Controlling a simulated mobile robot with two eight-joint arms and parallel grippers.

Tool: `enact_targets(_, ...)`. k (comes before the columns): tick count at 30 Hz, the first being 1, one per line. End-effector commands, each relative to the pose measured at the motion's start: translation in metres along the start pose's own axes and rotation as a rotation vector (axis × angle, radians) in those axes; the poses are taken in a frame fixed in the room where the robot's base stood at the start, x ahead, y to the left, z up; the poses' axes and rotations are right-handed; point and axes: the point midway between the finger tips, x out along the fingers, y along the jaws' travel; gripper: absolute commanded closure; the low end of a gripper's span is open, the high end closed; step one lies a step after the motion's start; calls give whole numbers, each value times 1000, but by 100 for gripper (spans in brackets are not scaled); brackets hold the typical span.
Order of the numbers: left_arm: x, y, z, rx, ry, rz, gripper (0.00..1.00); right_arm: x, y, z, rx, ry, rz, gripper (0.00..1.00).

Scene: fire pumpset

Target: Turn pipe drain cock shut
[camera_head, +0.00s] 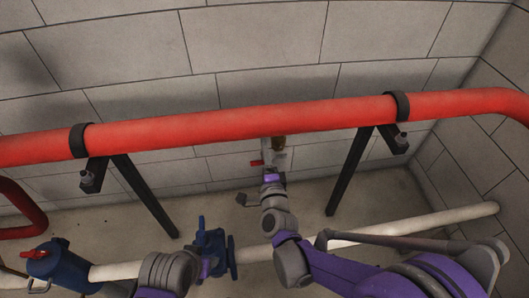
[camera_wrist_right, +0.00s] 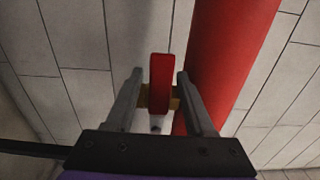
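The drain cock (camera_head: 278,143) hangs under the red pipe, with a brass part at the top and a red handle (camera_head: 256,163) sticking out to the left. In the right wrist view the red handle (camera_wrist_right: 160,80) stands upright between the two fingers of my right gripper (camera_wrist_right: 159,76), in front of a brass body (camera_wrist_right: 174,102). Gaps show on both sides of the handle, so the gripper is open around it. In the head view my right gripper (camera_head: 272,164) is just below the pipe and partly hides the cock. My left gripper cannot be made out clearly near the blue valve.
The red pipe (camera_head: 200,126) runs across on black brackets (camera_head: 148,195) before a grey block wall (camera_head: 270,50). A white pipe (camera_head: 385,228) lies low, with a blue valve (camera_head: 214,240) and a blue fitting with a red lever (camera_head: 58,266) at left.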

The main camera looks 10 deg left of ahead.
Motion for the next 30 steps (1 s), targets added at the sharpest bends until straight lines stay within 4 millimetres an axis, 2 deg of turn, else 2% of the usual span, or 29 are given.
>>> enact_targets(7, -1, 0, 0, 0, 0, 0, 46, -8, 0, 0, 0, -1, 0, 46)
enact_targets(21, -7, 0, -2, 0, 2, 0, 46, -92, 0, 0, 0, -1, 0, 46)
enact_targets(25, -7, 0, -2, 0, 2, 0, 46, -104, 0, 0, 1, 0, 0, 46)
enact_targets(30, -7, 0, -2, 0, 2, 0, 46, -108, 0, 0, -1, 0, 0, 46)
